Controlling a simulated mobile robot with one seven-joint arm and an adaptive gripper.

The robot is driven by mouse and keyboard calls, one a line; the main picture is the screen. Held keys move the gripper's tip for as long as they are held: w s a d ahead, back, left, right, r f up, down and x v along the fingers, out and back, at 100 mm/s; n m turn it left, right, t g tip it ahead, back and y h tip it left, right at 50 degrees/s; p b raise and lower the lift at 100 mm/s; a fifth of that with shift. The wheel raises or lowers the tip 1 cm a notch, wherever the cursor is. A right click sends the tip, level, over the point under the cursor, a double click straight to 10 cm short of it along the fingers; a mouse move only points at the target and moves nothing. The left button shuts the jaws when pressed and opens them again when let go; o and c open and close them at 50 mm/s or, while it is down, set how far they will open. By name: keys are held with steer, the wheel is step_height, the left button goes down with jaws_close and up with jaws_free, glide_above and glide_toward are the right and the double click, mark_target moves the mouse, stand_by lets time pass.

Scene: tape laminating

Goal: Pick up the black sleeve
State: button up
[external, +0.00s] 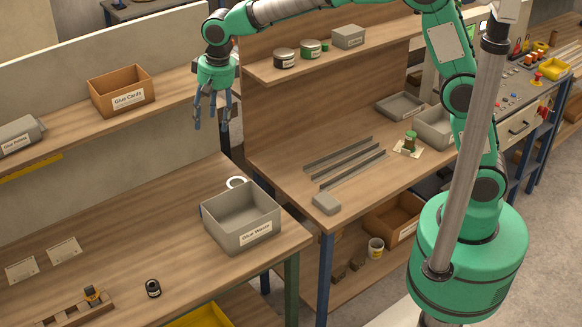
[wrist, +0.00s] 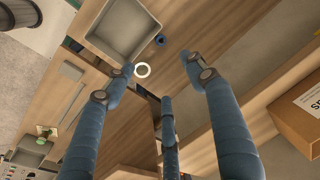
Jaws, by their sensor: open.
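A wooden block holder (external: 75,310) is left of the sleeve. A shelf with a cardboard box (external: 121,90) is left of the gripper. The bench middle is clear.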

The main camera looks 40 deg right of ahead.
steer(key=s+a+f+g+p, duration=0.1)
steer(key=s+a+f, duration=0.1)
steer(key=a+f, duration=0.5)
steer(key=s+a+f, duration=0.1)
steer(key=a+f, duration=0.3)
steer(key=a, duration=0.6)
steer(key=h+p, duration=0.1)
steer(key=p, duration=0.1)
glide_above(153, 289)
steer(key=w, duration=0.2)
step_height(153, 289, down, 14)
steer(key=shift+s+d+r+g, duration=0.1)
steer(key=shift+d+r+g, duration=0.1)
steer(key=shift+d+g, duration=0.15)
steer(key=shift+f, duration=0.1)
steer(key=shift+f+b, duration=0.3)
steer(key=shift+f, duration=3.95)
steer(key=shift+f, duration=0.1)
steer(key=shift+s+a+f, duration=0.1)
steer(key=shift+f, duration=2.4)
